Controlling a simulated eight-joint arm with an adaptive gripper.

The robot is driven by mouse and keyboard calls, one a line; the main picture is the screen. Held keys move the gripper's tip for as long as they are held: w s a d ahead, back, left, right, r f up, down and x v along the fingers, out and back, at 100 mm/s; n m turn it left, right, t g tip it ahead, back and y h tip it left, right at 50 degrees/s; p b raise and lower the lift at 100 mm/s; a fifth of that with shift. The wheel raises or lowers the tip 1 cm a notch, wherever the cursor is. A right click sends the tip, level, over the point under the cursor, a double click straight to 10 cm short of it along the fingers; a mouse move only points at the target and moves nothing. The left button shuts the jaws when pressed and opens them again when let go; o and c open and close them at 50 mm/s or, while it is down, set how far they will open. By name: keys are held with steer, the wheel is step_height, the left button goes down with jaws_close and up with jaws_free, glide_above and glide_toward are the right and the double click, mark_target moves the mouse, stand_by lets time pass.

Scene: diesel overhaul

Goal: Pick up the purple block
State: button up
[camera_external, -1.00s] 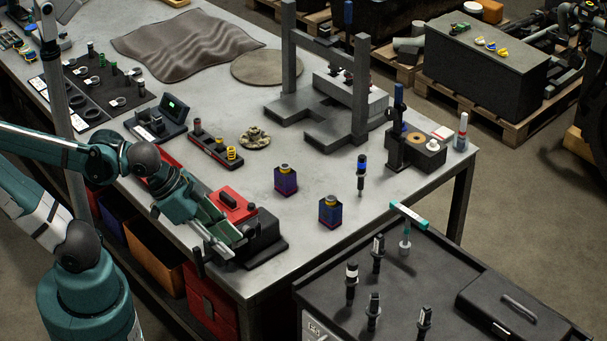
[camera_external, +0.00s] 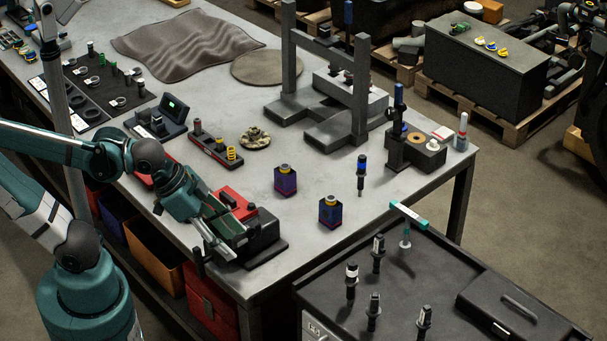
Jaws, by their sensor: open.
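Two dark purple-blue blocks with reddish edges and yellow-and-dark round tops stand upright on the grey workbench (camera_external: 330,255). One purple block (camera_external: 285,182) is right of the red-and-black vise; the other purple block (camera_external: 330,213) is nearer the bench's front edge. My gripper (camera_external: 220,240) hangs at the end of the teal arm, in front of the vise (camera_external: 262,232) and partly hiding it. It is open, apart from both blocks and to their left. Its fingers are hard to separate from the vise behind them.
A black injector-like part with a blue band (camera_external: 361,175) stands right of the blocks. A grey press frame (camera_external: 365,95) stands behind. A small tray with yellow springs (camera_external: 215,150) lies to the left. A black cart (camera_external: 395,310) with several upright parts adjoins in front. Bench around the blocks is clear.

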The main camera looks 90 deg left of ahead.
steer(key=w+a+m+g, duration=0.2)
steer(key=w+a, duration=0.7)
steer(key=a, duration=0.4)
steer(key=m+g+h, duration=0.2)
steer(key=m, duration=0.3)
glide_above(281, 165)
steer(key=w+d, duration=0.3)
steer(key=d, duration=0.4)
steer(key=w+d, duration=0.3)
steer(key=d, duration=0.3)
step_height(281, 165, down, 11)
steer(key=shift+m+h, duration=0.7)
steer(key=shift+m, duration=0.1)
steer(key=s+a+f, duration=0.2)
steer(key=a+f, duration=0.1)
steer(key=a, duration=0.1)
steer(key=s+a+f, duration=0.2)
steer(key=a+f, duration=0.1)
steer(key=a, duration=0.2)
steer(key=s+a+f, duration=0.2)
steer(key=a+f, duration=0.1)
steer(key=a, duration=0.2)
steer(key=shift+s+a+f+b, duration=0.15)
steer(key=shift+a+f+b, duration=0.1)
steer(key=shift+b, duration=0.1)
steer(key=shift+s+a+f, duration=0.25)
steer(key=shift+a, duration=0.05)
steer(key=shift+x, duration=1.3)
